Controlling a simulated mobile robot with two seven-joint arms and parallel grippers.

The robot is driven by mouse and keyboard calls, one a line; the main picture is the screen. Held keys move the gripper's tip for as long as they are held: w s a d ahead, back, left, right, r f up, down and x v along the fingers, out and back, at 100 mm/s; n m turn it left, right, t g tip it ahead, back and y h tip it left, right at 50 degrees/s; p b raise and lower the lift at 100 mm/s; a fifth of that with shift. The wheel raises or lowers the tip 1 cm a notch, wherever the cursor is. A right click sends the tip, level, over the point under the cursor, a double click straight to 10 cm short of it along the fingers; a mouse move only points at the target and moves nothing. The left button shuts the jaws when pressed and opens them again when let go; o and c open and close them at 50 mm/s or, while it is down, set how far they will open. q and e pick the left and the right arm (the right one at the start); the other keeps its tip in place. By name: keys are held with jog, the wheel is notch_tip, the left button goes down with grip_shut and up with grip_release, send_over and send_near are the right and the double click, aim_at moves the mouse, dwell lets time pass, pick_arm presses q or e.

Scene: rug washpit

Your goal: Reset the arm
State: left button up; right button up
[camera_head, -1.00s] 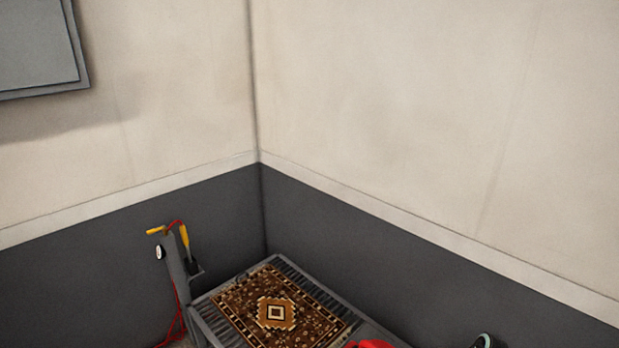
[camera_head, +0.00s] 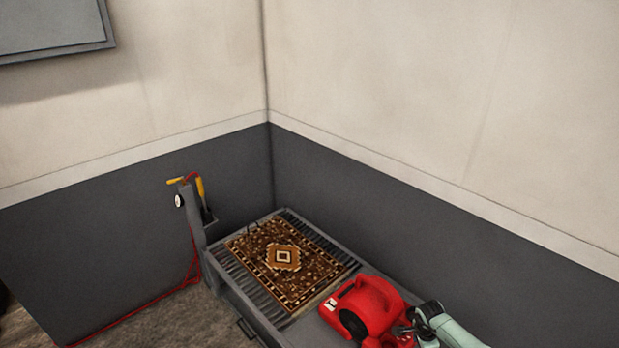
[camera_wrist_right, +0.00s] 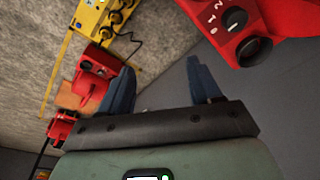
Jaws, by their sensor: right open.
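My right arm comes in at the bottom right of the head view, and my right gripper (camera_head: 408,330) is beside a red blower, partly hidden by it. In the right wrist view the gripper (camera_wrist_right: 160,85) shows two blue fingers spread apart with nothing between them. The red blower (camera_head: 372,300) stands on the near end of the grey washpit platform. Part of a red housing with a black knob (camera_wrist_right: 240,25) shows close at the top right of the wrist view. My left gripper is not in view.
A patterned rug (camera_head: 305,275) lies on the slatted part of the grey platform (camera_head: 240,305). A grey post (camera_head: 193,225) with yellow-handled tools and a red hose stands at its left corner. The wrist view shows a yellow unit (camera_wrist_right: 103,20) and red machines (camera_wrist_right: 92,75) on the floor.

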jog(key=s+a+f+n+t, duration=0.2)
jog(key=a+n, duration=0.1)
jog(key=a, duration=0.4)
jog(key=s+a+f+n+t+y, duration=0.1)
jog(key=s+a+n, duration=0.25)
jog(key=a, duration=0.35)
jog(key=s+a+f+n+t, duration=0.2)
jog(key=a+n, duration=0.1)
jog(key=a, duration=0.3)
jog(key=s+a+n+g+y, duration=0.2)
jog(key=s+a+g, duration=0.1)
jog(key=s, duration=1)
jog(key=s+a+r+n+g+y, duration=0.1)
jog(key=s+a+n+g+y, duration=0.1)
jog(key=s, duration=1.1)
jog(key=shift+s+a+g+y, duration=0.3)
jog(key=shift+a+g, duration=0.2)
jog(key=shift+a, duration=0.7)
